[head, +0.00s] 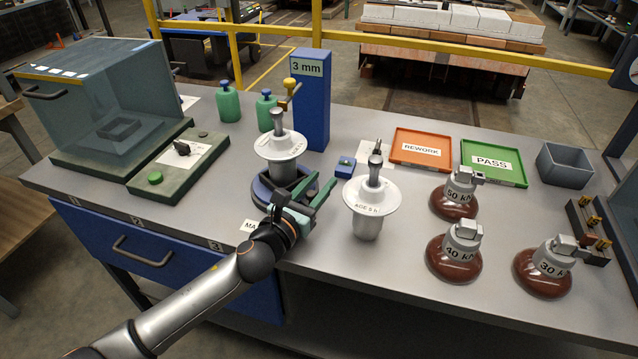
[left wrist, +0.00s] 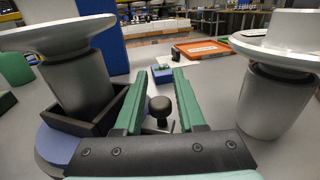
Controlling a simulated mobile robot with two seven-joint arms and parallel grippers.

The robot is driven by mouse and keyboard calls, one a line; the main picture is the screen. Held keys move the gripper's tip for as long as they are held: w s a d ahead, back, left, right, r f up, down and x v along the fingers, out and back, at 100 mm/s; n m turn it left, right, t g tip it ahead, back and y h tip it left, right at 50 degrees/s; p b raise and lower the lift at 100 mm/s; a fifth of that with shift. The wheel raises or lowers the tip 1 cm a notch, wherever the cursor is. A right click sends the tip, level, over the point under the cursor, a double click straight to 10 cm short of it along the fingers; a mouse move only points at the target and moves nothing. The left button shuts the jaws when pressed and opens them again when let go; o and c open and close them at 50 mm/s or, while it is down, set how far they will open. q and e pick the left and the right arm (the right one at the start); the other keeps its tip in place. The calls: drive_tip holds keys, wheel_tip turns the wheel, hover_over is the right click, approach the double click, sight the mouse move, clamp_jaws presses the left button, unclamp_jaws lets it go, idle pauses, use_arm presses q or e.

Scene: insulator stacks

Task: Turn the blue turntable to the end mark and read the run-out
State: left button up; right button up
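The blue turntable (head: 262,193) sits at the middle of the bench, with a dark square holder on it. A grey-capped insulator with a white disc (head: 281,145) stands upright in the holder. In the left wrist view the turntable (left wrist: 52,145) is at the lower left. My left gripper (head: 316,188) is at the turntable's right side. Its green fingers also show in the left wrist view (left wrist: 158,85), spread on either side of a black knob (left wrist: 160,107), with a gap visible each side. A blue post marked 3 mm (head: 311,105) carries a brass-coloured gauge (head: 290,88) behind the turntable. My right gripper is out of view.
A second insulator (head: 368,210) stands close to the right of my gripper. REWORK (head: 420,160) and PASS (head: 505,177) trays lie behind. A small blue block (head: 345,167) is near the post. A clear-walled box (head: 105,100) is at left.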

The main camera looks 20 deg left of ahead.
use_arm(q)
drive_tip(key=shift+c, duration=0.3)
clamp_jaws()
idle(1.1)
